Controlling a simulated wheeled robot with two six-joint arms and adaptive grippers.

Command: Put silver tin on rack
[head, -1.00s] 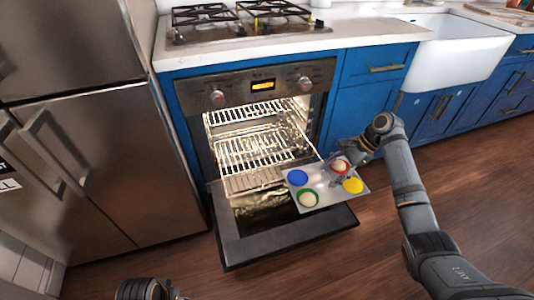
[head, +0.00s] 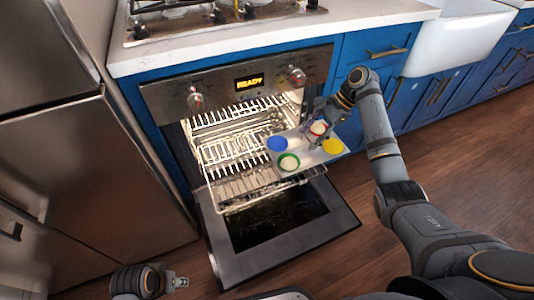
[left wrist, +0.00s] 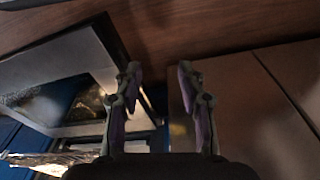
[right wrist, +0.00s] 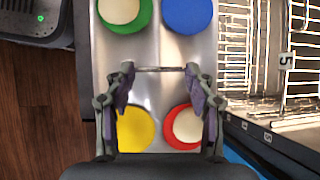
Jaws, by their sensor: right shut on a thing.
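The silver tin (head: 312,158) is a flat tray with blue, green, red and yellow cups; pale rounds sit in the green and red ones. My right gripper (head: 315,122) is shut on the tin and holds it above the open oven door, close to the oven mouth. In the right wrist view the tin (right wrist: 160,50) lies under the fingers (right wrist: 160,82), looking about level. The wire rack (head: 222,150) is inside the lit oven, left of the tin; its wires also show in the right wrist view (right wrist: 285,60). My left gripper (head: 178,283) is empty and open (left wrist: 158,85).
The oven door (head: 335,205) hangs open and low in front. The oven display reads READY. A steel fridge (head: 110,190) stands at the left, blue cabinets (head: 372,45) at the right. The wooden floor at the right is clear.

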